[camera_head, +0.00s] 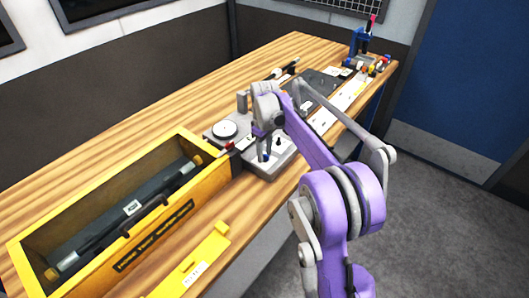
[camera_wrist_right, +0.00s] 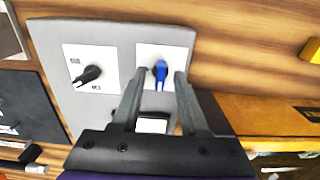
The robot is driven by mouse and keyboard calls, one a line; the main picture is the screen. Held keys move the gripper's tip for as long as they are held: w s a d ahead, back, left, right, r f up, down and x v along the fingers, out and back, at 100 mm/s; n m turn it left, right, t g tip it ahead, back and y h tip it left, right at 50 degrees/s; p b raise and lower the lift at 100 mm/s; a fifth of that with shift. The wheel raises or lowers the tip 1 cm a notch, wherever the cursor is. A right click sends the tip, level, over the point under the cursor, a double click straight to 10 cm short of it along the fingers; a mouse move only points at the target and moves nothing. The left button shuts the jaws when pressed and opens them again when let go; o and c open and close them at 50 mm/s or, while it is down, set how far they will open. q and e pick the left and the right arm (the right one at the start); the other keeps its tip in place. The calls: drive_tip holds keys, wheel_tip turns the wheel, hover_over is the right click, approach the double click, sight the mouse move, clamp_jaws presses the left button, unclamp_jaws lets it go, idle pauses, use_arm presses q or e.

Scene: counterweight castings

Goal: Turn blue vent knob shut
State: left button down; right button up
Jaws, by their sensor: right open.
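The blue vent knob (camera_wrist_right: 160,72) sits on a white square plate on a grey panel (camera_wrist_right: 109,35). In the right wrist view its narrow grip runs roughly up and down the picture. My right gripper (camera_wrist_right: 162,76) is open, with one finger on each side of the blue knob and slight gaps visible. In the head view the gripper (camera_head: 265,146) points down over the grey panel (camera_head: 270,171), and a bit of the blue knob (camera_head: 265,157) shows near its fingertips. Whether the fingers reach the knob's height is hard to tell. My left gripper is not in view.
A black knob (camera_wrist_right: 93,73) sits beside the blue one on the same panel. A yellow toolbox (camera_head: 210,180) stands left of the panel, and a round dial (camera_head: 224,129) lies behind it. Tools and a blue stand (camera_head: 357,45) are farther along the wooden bench.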

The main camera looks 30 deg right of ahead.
clamp_jaws()
drive_tip(key=shift+m, duration=0.4)
drive_tip(key=m, duration=0.3)
drive_tip(key=shift+m, duration=0.4)
drive_tip(key=m, duration=0.9)
drive_tip(key=shift+m, duration=2.3)
